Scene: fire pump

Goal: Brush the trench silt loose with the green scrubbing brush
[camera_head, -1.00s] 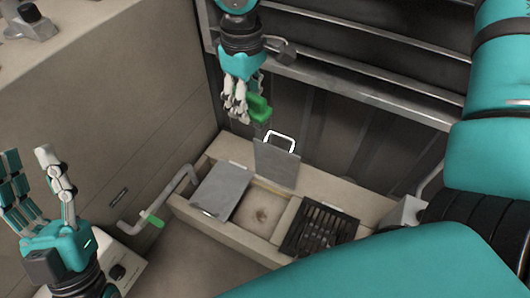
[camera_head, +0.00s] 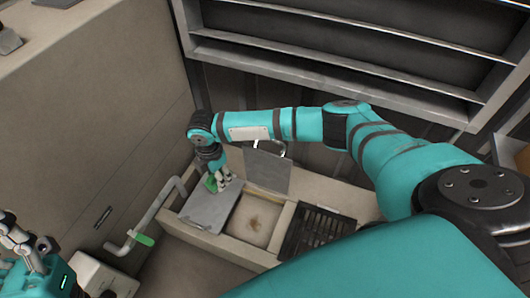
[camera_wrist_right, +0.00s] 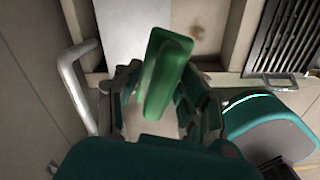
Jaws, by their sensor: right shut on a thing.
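The green scrubbing brush (camera_head: 210,184) is held in my right gripper (camera_head: 220,178), above the grey cover plate at the left of the trench. In the right wrist view the brush (camera_wrist_right: 164,72) shows large between the dark fingers of the gripper (camera_wrist_right: 165,105); its bristles are hidden. The trench silt (camera_head: 253,222) is a brown patch on the floor of the open middle bay, to the right of the brush and apart from it; it also shows in the wrist view (camera_wrist_right: 198,31). My left gripper (camera_head: 22,240) is at the left edge, partly cut off, fingers apart and empty.
The grey cover plate (camera_head: 208,210) lies over the left bay and a dark slotted grate (camera_head: 310,230) over the right. A grey panel with a handle (camera_head: 266,172) leans behind the trench. A bent pipe with a green lever (camera_head: 144,240) runs along the left.

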